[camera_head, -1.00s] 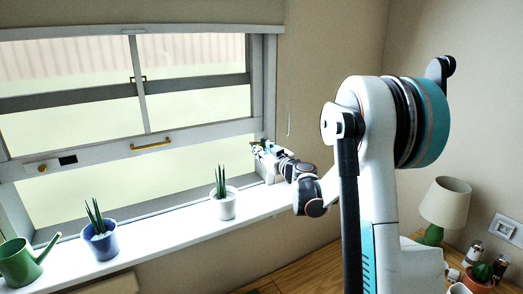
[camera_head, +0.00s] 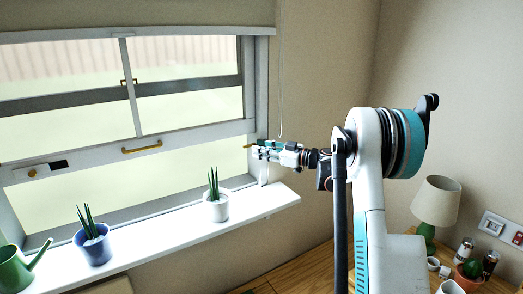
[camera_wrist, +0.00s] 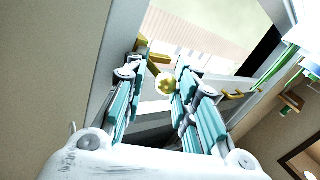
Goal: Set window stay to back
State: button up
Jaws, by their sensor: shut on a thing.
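The window stay is a small brass piece (camera_head: 247,146) at the right side of the window frame, just past my fingertips. In the wrist view its round brass knob (camera_wrist: 166,83) sits between my two teal finger pads, with a brass bar (camera_wrist: 157,62) beyond it. My gripper (camera_head: 259,149) is shut on the stay; in the wrist view the fingers (camera_wrist: 163,76) flank the knob on both sides. The fingers partly hide the stay, and its exact angle is hard to tell.
A potted plant (camera_head: 215,206) stands on the white sill (camera_head: 160,236) below and left of my gripper. A blue pot (camera_head: 94,247) and a green watering can (camera_head: 20,270) are farther left. A lamp (camera_head: 437,202) stands lower right. A thin cord (camera_head: 281,90) hangs on the wall.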

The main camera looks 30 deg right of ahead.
jog(key=shift+a, duration=0.2)
jog(key=o, duration=1)
jog(key=shift+a, duration=0.25)
jog(key=shift+d, duration=0.25)
jog(key=shift+s+d, duration=0.15)
jog(key=shift+d, duration=0.05)
jog(key=v, duration=0.7)
jog(key=shift+s+d, duration=0.1)
jog(key=shift+s, duration=0.05)
